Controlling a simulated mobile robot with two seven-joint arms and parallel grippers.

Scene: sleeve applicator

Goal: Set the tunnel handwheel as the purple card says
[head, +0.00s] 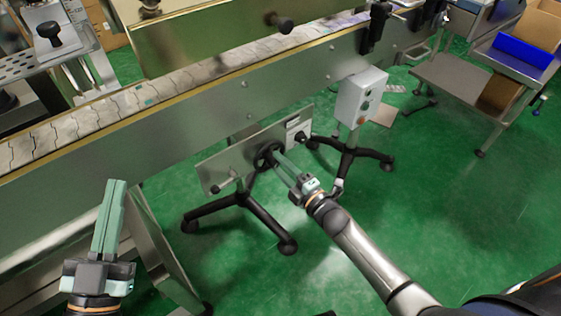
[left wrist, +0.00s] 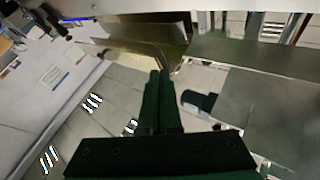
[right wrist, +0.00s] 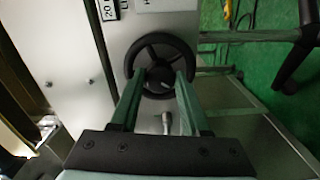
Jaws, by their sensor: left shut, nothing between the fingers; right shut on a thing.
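The black handwheel (head: 265,153) is mounted on a grey metal plate below the conveyor. It also shows in the right wrist view (right wrist: 184,47), with a round rim and a central hub. My right gripper (head: 277,157) reaches it from the front, and its fingers are shut on the wheel, one on each side of the hub. The fingers hide part of the lower rim. My left gripper (head: 116,186) is shut and empty, pointing up beside the conveyor, away from the wheel. I cannot make out a purple card in any view.
A white label (head: 298,124) sits on the plate, right of the wheel; a label near the wheel reads "20" (right wrist: 108,10). A grey control box (head: 357,97) stands right of it. Black stand legs (head: 262,215) spread below. The green floor (head: 430,190) is open at right.

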